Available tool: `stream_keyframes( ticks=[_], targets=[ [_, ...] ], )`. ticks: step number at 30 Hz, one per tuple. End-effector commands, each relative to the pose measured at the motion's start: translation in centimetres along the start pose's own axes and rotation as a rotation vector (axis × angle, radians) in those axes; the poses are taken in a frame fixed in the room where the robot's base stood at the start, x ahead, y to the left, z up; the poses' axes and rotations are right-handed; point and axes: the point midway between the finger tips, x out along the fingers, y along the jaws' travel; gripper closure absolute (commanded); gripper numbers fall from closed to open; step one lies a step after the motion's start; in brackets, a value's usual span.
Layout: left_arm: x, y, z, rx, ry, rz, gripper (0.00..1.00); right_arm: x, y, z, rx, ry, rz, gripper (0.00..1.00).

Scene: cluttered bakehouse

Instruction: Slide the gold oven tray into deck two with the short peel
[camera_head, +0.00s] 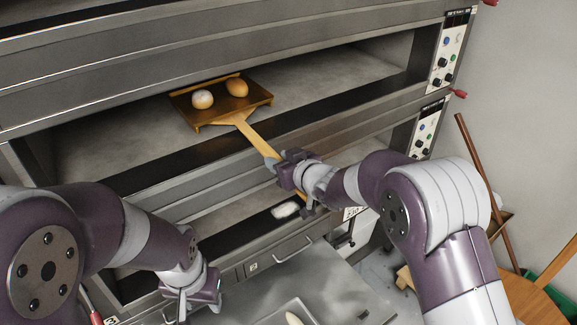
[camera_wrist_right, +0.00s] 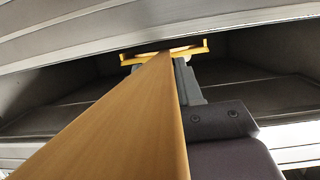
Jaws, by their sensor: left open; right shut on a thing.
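The gold oven tray (camera_head: 226,107) carries a pale roll (camera_head: 202,99) and a golden-brown roll (camera_head: 237,87). It sits on the head of the short wooden peel (camera_head: 258,142), in the mouth of an open oven deck (camera_head: 120,145); whether it touches the deck floor I cannot tell. My right gripper (camera_head: 280,166) is shut on the peel's handle. In the right wrist view the handle (camera_wrist_right: 115,130) runs forward to the tray's raised yellow edge (camera_wrist_right: 190,50). My left gripper (camera_head: 184,302) is open and empty, low in front of the oven.
Control panels (camera_head: 449,50) with knobs line the oven's right side. A lower deck opening holds a white item (camera_head: 286,210). A grey metal worktop (camera_head: 330,285) is below, with a pale tray (camera_head: 288,314) on it. A brown pole (camera_head: 485,190) leans at the right, near a round wooden top (camera_head: 535,300).

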Motion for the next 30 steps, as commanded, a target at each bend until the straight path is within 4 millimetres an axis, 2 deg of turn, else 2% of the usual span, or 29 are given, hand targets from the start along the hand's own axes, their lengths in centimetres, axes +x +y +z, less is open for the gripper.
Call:
stream_keyframes(
  ticks=[1, 18, 30],
  targets=[
    [-0.3, 0.0, 0.0, 0.0, 0.0, 0.0, 0.57, 0.5, 0.0, -0.8, -0.001, 0.012, -0.001, 1.0],
    [-2.5, 0.0, -0.3, 0.0, 0.0, 0.0, 0.57, 6.2, -0.2, -2.9, 0.0, 0.014, -0.001, 1.0],
    [-2.9, 0.0, -0.3, 0.0, 0.0, 0.0, 0.57, 7.1, -0.2, -3.0, 0.0, 0.01, -0.001, 1.0]
  ],
)
